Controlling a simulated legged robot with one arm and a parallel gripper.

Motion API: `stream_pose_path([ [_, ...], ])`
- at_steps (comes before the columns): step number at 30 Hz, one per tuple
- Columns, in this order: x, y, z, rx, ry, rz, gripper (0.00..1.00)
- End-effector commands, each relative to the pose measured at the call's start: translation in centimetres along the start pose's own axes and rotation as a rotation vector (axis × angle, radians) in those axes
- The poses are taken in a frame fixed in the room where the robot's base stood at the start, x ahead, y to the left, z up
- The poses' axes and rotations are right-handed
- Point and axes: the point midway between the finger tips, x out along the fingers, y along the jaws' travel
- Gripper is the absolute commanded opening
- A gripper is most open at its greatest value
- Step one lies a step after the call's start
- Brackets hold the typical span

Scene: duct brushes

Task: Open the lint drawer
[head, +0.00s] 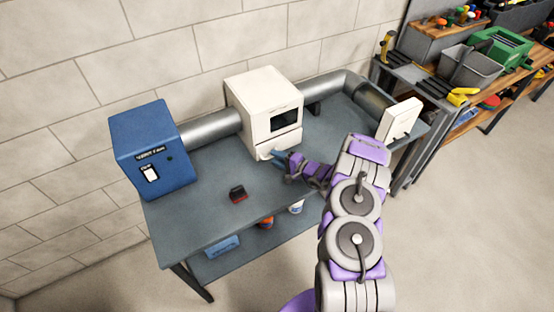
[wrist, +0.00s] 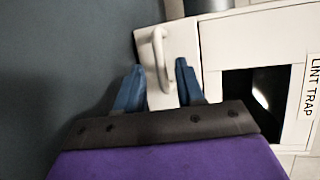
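The white lint trap box (head: 262,100) stands on the grey table, with a dark window in its front. Its lint drawer (head: 266,151) is low on the front, and the drawer face seems to stand slightly proud of the box. In the wrist view the drawer face (wrist: 185,40) carries a white loop handle (wrist: 160,48). My gripper (head: 277,156) is at the drawer front. In the wrist view its two blue fingers (wrist: 159,72) are apart, with the handle in line with the gap between them, near the tips. I cannot tell whether they touch it.
A blue box (head: 152,150) with a white switch stands left, joined by a grey duct (head: 210,128). A small dark-and-red block (head: 238,194) lies on the table (head: 200,215). A white panel (head: 399,119) stands at the right duct end. The front tabletop is mostly clear.

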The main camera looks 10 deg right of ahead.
Motion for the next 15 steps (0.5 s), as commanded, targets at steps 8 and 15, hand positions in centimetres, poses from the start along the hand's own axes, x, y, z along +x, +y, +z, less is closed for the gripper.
stream_pose_path([
  [8,0.45,-0.06,0.04,0.001,0.000,-0.001,0.38],
  [15,0.43,-0.06,0.02,0.000,0.000,0.000,0.23],
])
